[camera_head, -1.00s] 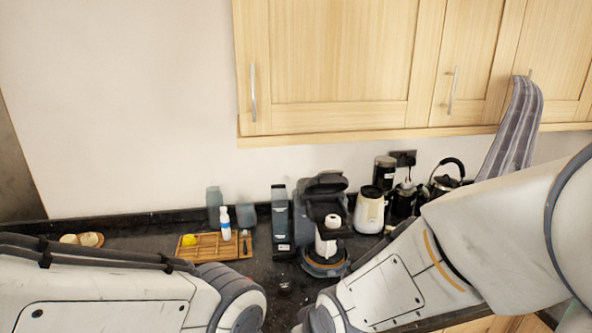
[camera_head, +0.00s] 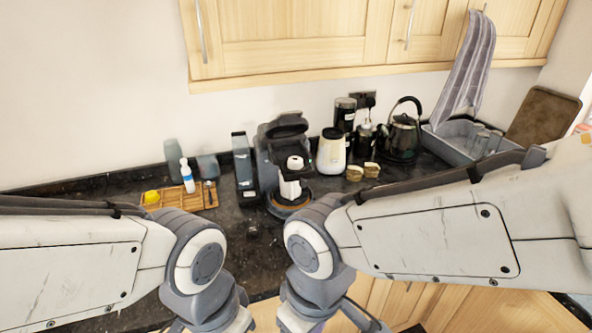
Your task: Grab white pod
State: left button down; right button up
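A small white rounded piece (camera_head: 294,162) sits at the front of the dark coffee machine (camera_head: 268,160), under its raised lid; I cannot tell whether it is the white pod. A white cup-like shape (camera_head: 290,188) is below it, above the machine's round base. A small dark round item (camera_head: 252,230) lies on the counter in front, between my arms. Both my arms reach in from the sides and bend down at the bottom middle. My gripper fingers are below the picture's edge, so neither gripper shows.
A wooden tray (camera_head: 207,198) with a yellow item (camera_head: 151,197) and a white-blue bottle (camera_head: 187,176) stands left. A cream canister (camera_head: 331,152), small gold-brown items (camera_head: 363,171), a kettle (camera_head: 403,138) and a grey basin (camera_head: 455,143) stand right.

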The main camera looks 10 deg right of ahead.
aim_at(295, 163)
jog(key=k, duration=0.45)
jog(key=z, duration=0.45)
jog(key=i, duration=0.65)
jog(key=u, duration=0.8)
jog(key=i, duration=0.45)
jog(key=u, duration=0.5)
